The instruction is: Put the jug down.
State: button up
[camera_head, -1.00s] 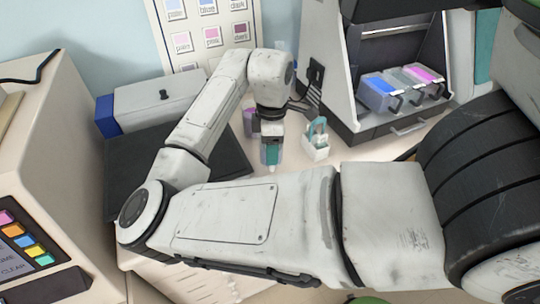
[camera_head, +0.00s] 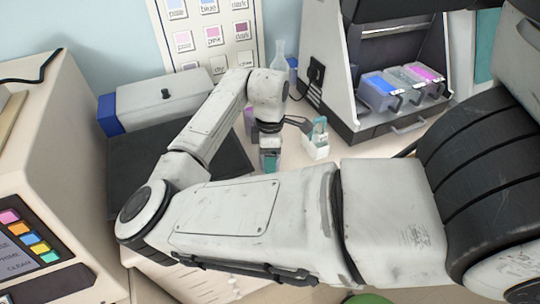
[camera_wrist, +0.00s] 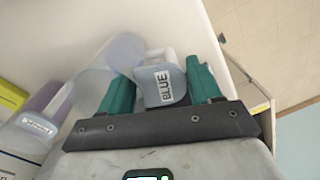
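A pale translucent jug (camera_wrist: 165,85) with a white handle and a label reading BLUE sits between the two teal fingers of my gripper (camera_wrist: 162,88) in the wrist view. Both fingers lie against its sides with no clear gap. In the head view my gripper (camera_head: 270,160) points down over the bench, between the dark mat and the white caddy. The jug cannot be made out there, and whether its base touches the bench is not clear.
A second jug with purple contents (camera_wrist: 40,118) stands left in the wrist view, with a clear glass vessel (camera_wrist: 122,52) close by. In the head view a white caddy (camera_head: 317,149) stands right of my gripper, before the staining cabinet (camera_head: 335,100). A dark mat (camera_head: 135,165) lies left.

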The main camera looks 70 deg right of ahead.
jog(key=shift+o, duration=0.9)
notch_tip(320, 180, up, 12)
jog(key=b, duration=0.1)
jog(key=shift+d+r, duration=0.2)
jog(key=shift+d, duration=0.05)
